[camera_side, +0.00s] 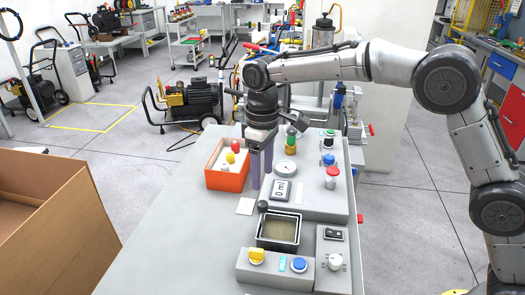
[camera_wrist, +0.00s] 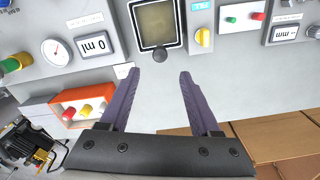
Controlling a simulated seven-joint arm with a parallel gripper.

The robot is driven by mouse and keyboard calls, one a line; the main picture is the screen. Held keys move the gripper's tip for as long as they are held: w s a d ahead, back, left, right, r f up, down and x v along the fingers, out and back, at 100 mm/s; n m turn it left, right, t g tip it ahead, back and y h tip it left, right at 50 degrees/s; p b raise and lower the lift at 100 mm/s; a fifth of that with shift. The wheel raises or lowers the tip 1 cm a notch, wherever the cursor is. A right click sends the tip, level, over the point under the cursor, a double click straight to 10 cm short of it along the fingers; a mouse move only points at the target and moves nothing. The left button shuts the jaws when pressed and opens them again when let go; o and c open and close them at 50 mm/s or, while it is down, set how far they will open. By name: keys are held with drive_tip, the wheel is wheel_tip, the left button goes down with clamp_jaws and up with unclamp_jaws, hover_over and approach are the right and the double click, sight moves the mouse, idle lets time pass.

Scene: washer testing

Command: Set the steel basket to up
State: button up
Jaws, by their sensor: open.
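A dark-rimmed square tank (camera_side: 278,229) with a murky brownish inside is set in the grey bench unit; it also shows at the top of the wrist view (camera_wrist: 156,24). A round dark knob (camera_side: 262,206) stands at its far left corner in the side view and below its rim in the wrist view (camera_wrist: 160,55). I cannot clearly make out the steel basket apart from the tank. My gripper (camera_side: 262,178) is open and empty, fingers pointing down, above the bench beyond the knob. In the wrist view the gripper (camera_wrist: 158,75) has its purple fingers wide apart, with the knob just ahead between them.
An orange box (camera_side: 227,178) with red and yellow knobs stands left of my gripper. A gauge (camera_side: 285,169), a "0 ml" display (camera_side: 281,191) and several buttons sit on the grey panel. A yellow knob (camera_side: 256,256) and blue button (camera_side: 299,265) are in front. The table's left side is clear.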

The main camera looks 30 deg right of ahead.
wheel_tip(320, 180, up, 6)
drive_tip(key=shift+f, duration=0.15)
idle(0.3)
drive_tip(key=s+d+r+m+t, duration=0.3)
drive_tip(key=s+d+r, duration=0.9)
drive_tip(key=s+r, duration=0.15)
drive_tip(key=s+d+f+m+t, duration=0.1)
drive_tip(key=s+d+f, duration=0.1)
drive_tip(key=s, duration=0.4)
drive_tip(key=s+d+f+t, duration=0.1)
drive_tip(key=s+d+f, duration=0.15)
drive_tip(key=s, duration=0.35)
drive_tip(key=s+f+m, duration=0.2)
drive_tip(key=s+f, duration=0.3)
drive_tip(key=f, duration=0.5)
drive_tip(key=shift+s+d+t, duration=0.3)
drive_tip(key=shift+s+d, duration=0.1)
drive_tip(key=shift+r, duration=0.1)
